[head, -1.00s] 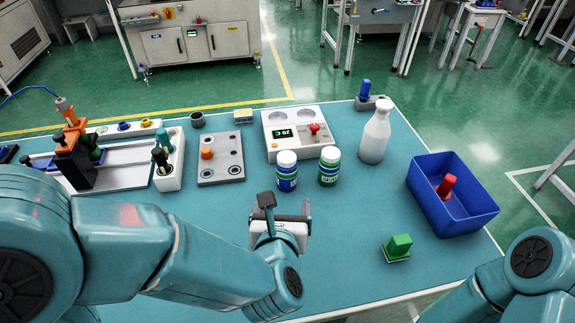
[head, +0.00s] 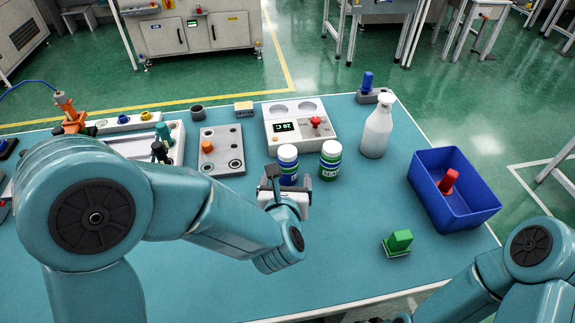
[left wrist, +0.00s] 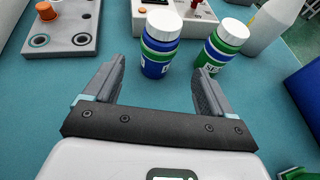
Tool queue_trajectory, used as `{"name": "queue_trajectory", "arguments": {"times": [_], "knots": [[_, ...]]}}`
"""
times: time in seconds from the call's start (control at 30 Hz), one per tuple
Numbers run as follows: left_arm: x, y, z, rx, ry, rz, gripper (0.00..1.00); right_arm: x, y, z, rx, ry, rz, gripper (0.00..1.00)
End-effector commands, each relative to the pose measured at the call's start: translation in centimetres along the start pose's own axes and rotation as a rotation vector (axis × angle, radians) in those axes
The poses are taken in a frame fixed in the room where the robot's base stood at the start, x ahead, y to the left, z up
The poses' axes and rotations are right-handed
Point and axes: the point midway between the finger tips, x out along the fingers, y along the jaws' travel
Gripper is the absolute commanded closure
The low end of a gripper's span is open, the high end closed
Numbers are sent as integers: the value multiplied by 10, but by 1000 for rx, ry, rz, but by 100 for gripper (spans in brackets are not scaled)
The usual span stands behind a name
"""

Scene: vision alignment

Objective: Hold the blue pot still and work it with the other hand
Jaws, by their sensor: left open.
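The blue pot (head: 288,158) is a small upright jar with a white lid and a blue and green label, standing on the teal table. My left gripper (head: 289,180) is open right in front of it. In the left wrist view the blue pot (left wrist: 160,45) lies ahead, its lower part showing between the tips of the open left gripper (left wrist: 160,70). I see no finger touching it. A similar green pot (head: 330,160) stands close on its right, just beyond the right finger in the wrist view. My right gripper is out of view; only that arm shows at bottom right.
A device with a display and red knob (head: 299,126) stands behind the pots. A white bottle (head: 376,130) and blue bin (head: 462,210) are to the right, a grey holed block (head: 222,152) to the left. A green block (head: 398,240) sits front right. The front middle is clear.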

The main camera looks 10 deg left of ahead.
Motion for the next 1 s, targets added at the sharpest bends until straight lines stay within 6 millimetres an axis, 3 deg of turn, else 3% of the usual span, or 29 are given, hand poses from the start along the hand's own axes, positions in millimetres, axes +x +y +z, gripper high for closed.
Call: {"name": "queue_trajectory", "arguments": {"times": [0.2, 0.63, 1.0], "knots": [[35, 0, 1, 0, 0, 1, 16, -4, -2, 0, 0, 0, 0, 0], [43, 0, 2, 0, 0, 0, 16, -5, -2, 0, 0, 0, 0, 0], [90, 2, 5, 0, -1, 1, 16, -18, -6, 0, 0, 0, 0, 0]]}}
